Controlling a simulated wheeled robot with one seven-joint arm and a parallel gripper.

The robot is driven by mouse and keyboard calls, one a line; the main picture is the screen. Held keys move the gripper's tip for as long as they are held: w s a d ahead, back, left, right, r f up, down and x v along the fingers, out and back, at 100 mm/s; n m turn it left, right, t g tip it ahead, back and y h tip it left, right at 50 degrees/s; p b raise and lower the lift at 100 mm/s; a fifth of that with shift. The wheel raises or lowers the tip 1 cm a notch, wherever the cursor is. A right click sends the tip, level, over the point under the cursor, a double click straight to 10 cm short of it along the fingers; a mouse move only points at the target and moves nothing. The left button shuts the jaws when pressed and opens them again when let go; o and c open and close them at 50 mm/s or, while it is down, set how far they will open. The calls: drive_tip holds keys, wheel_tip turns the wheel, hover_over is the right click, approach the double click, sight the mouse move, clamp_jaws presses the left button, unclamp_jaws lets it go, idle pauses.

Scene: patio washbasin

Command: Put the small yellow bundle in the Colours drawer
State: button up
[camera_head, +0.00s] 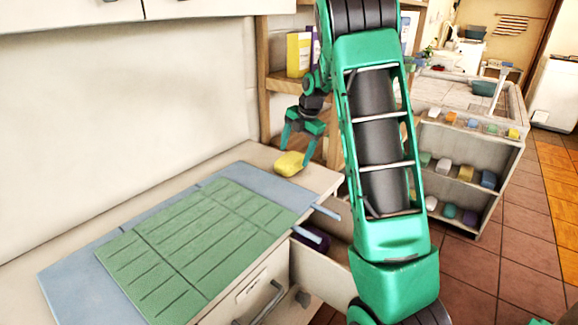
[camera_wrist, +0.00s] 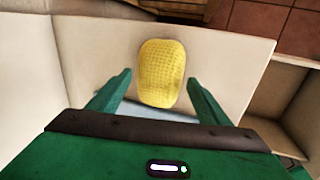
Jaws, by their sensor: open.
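The small yellow bundle (camera_head: 289,164) lies on the pale countertop, at its far end beyond the blue mat. My gripper (camera_head: 299,148) is open just above the bundle. In the wrist view the bundle (camera_wrist: 162,72) shows between and slightly beyond the two spread fingers, with a gap on each side. An open drawer (camera_head: 332,223) sticks out below the counter's right edge, partly hidden behind my arm. A dark purple item (camera_head: 311,238) lies in it. I cannot read a label on it, so I cannot tell whether it is the Colours drawer.
A green mat (camera_head: 190,250) lies on a blue mat (camera_head: 75,285) across the counter. A closed drawer front with a handle (camera_head: 266,303) is below. A wooden shelf with a yellow box (camera_head: 298,54) stands behind my gripper. A low shelf unit (camera_head: 462,160) with several coloured items stands right.

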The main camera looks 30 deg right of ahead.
sight(293, 157)
drive_tip(key=shift+x, duration=1.6)
drive_tip(key=shift+s, duration=0.1)
drive_tip(key=c, duration=0.9)
drive_tip(key=shift+c, duration=0.2)
drive_tip(key=shift+r, duration=0.1)
drive_tip(key=shift+r, duration=0.45)
wheel_tip(293, 157, up, 3)
drive_tip(key=shift+a+r, duration=0.15)
drive_tip(key=shift+r, duration=0.05)
drive_tip(key=s+a+r, duration=0.2)
drive_tip(key=a+r, duration=0.4)
drive_tip(key=a, duration=0.5)
drive_tip(key=shift+s+a+r, duration=0.15)
drive_tip(key=shift+s+r, duration=0.15)
